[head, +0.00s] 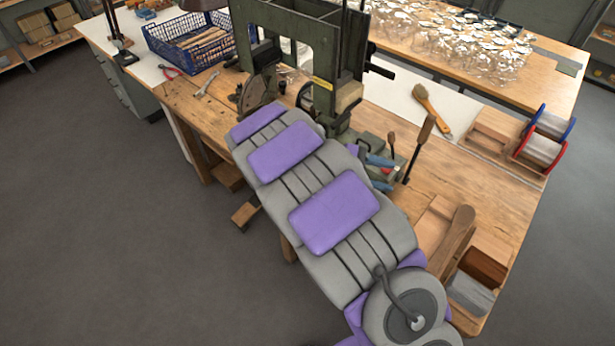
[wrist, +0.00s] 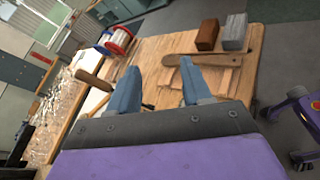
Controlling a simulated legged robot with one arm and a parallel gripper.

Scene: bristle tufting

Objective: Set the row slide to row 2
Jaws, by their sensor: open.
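The green tufting machine (head: 323,90) stands on the workbench in the head view. I cannot pick out the row slide or any row marks for certain; my arm covers part of the machine's front. My gripper (head: 381,174) points right beside the machine's base, its blue fingers apart. A small red part shows near the fingers, but I cannot tell whether it lies between them. A wooden-handled lever (head: 426,130) rises just right of the fingers. In the wrist view my gripper (wrist: 160,84) is open, with nothing held between the tips.
A brush (head: 431,109) lies behind the lever. Red and blue spool ends (head: 543,137) stand at the right. A wooden paddle (head: 452,240) and blocks (head: 483,267) lie on the near right bench. A blue crate (head: 190,45) stands left of the machine.

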